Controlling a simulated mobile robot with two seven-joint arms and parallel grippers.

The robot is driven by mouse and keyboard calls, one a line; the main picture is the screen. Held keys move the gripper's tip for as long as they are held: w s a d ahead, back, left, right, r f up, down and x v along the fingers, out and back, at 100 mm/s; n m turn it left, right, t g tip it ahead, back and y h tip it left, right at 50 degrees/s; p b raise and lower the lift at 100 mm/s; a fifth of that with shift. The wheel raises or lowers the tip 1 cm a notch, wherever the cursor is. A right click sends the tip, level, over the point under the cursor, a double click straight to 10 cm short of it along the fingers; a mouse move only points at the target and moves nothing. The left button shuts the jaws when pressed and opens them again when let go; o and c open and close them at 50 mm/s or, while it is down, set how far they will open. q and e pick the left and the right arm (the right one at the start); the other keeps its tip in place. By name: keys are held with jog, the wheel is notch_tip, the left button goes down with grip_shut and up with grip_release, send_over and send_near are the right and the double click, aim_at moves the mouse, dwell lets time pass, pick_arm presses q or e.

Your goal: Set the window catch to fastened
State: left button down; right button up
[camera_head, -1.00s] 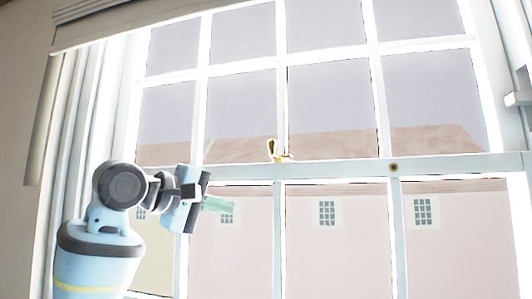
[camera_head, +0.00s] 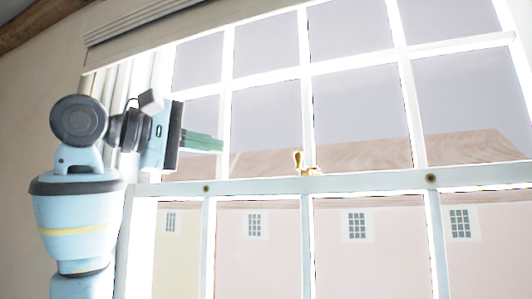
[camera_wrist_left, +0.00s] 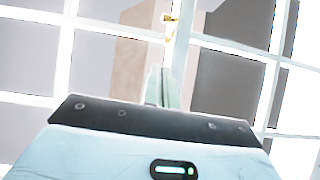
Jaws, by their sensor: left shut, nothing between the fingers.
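The window catch (camera_head: 303,163) is a small brass piece on the middle rail of the sash window, with a raised curved lever. It also shows in the left wrist view (camera_wrist_left: 169,19), small and near the top edge, beyond the fingertips. My left gripper (camera_head: 222,146) is shut and empty, its green fingers pointing right toward the catch. It is left of the catch, slightly higher in the picture, and apart from it. In the left wrist view the closed fingers (camera_wrist_left: 163,72) point up toward the catch. My right gripper is not in view.
The meeting rail (camera_head: 260,187) runs across the window, with round dark fittings (camera_head: 431,178) on it. White glazing bars (camera_head: 309,85) divide the panes. A rolled blind (camera_head: 200,22) hangs above. The space between the fingers and the catch looks clear.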

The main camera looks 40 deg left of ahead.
pick_arm(q)
jog(key=s+d+x, duration=0.1)
jog(key=d+x, duration=0.1)
jog(key=x, duration=1)
jog(key=shift+w+d, duration=0.4)
jog(key=shift+d, duration=0.15)
jog(key=shift+f, duration=0.1)
